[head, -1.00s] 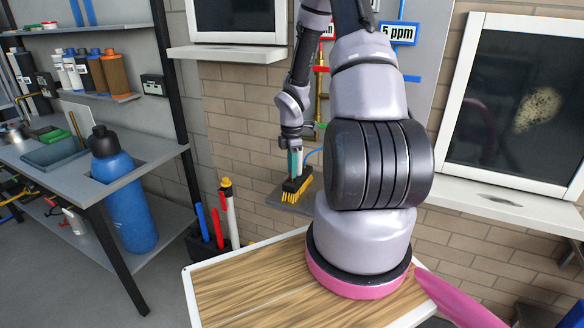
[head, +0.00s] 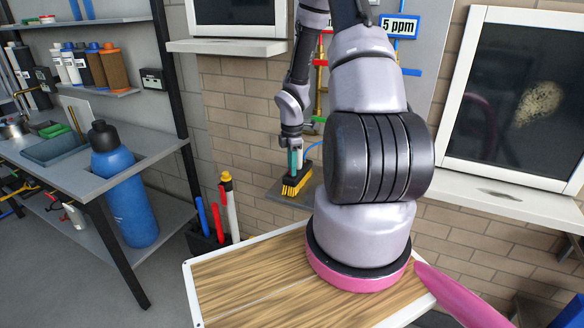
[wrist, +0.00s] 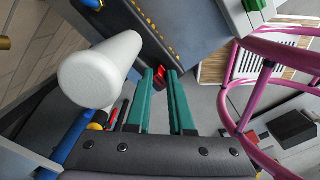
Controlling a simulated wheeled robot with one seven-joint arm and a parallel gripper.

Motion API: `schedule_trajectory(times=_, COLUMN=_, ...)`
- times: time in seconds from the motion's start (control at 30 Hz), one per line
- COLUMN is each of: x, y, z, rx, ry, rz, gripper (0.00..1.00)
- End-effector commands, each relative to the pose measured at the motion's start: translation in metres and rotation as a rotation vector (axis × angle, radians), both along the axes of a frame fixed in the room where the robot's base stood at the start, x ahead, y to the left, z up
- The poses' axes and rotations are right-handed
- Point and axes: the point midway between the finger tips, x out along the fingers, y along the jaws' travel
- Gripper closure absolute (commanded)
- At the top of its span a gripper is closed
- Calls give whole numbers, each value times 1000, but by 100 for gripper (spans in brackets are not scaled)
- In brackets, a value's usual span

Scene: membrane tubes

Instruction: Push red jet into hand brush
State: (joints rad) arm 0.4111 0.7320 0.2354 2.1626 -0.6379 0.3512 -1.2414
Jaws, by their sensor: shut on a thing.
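My gripper (head: 295,165) points downward beside the brick wall, its two teal fingers just at the hand brush. The hand brush (head: 296,183) has a black body and yellow bristles and is at the small grey shelf. In the wrist view my gripper (wrist: 161,76) has a small red piece, which looks like the red jet (wrist: 161,73), between its teal fingertips. The fingers are shut on it. The jet is too small to make out in the head view. Whether it touches the brush cannot be told.
A white cylinder (wrist: 98,72) is close beside the fingers in the wrist view. A workbench (head: 165,157) with a blue bottle (head: 128,195) is at left.

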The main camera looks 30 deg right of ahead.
Motion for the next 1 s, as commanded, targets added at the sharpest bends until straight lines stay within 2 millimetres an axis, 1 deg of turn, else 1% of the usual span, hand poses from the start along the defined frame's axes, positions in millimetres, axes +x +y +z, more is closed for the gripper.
schedule_trajectory(times=0.5, x=1, y=0, z=21, rx=0, ry=-2, rz=1, gripper=100)
schedule_trajectory(times=1.0, x=0, y=0, z=21, rx=0, ry=-1, rz=0, gripper=100)
